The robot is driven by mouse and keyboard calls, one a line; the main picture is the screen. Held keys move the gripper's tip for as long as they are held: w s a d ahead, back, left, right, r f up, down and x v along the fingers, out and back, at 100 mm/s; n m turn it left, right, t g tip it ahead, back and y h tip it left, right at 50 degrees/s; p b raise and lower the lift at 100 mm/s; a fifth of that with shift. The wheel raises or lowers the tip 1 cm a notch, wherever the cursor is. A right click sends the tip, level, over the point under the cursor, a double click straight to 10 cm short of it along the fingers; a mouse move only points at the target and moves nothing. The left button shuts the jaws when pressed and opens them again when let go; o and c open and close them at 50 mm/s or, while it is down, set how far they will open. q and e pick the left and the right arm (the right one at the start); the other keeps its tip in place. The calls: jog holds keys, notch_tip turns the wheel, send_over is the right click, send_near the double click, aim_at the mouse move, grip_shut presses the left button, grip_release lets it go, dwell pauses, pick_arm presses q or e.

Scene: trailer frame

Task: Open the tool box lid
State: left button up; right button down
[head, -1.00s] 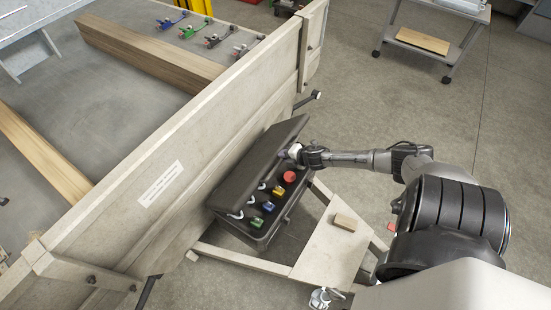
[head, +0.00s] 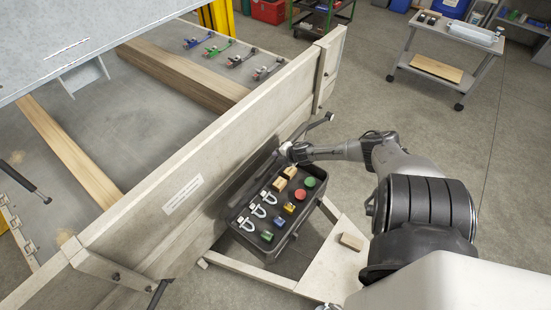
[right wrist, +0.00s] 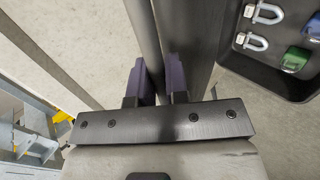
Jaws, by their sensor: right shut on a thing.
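The black tool box (head: 298,226) sits beside the trailer's side board in the head view. Its lid (head: 247,188) stands up steeply along the board, and the inside shows. My right gripper (head: 284,151) is at the far end of the lid. Inside the box lie shackles (head: 257,211), wooden blocks (head: 289,172), rolled straps (head: 278,222) and red and green round pieces (head: 301,196). My left gripper is out of view.
The trailer side board (head: 215,165) stands close behind the lid. A light wooden frame (head: 325,262) with a small wooden block (head: 352,241) lies in front of the box. A wheeled cart (head: 445,60) stands at the back right, with open floor between.

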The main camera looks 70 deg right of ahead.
dwell(0.3)
jog(key=c, duration=1.1)
grip_release()
jog(key=shift+c, duration=0.2)
jog(key=p+v, duration=0.3)
jog(key=v, duration=1)
jog(key=shift+s+r, duration=0.25)
jog(key=shift+a, duration=0.1)
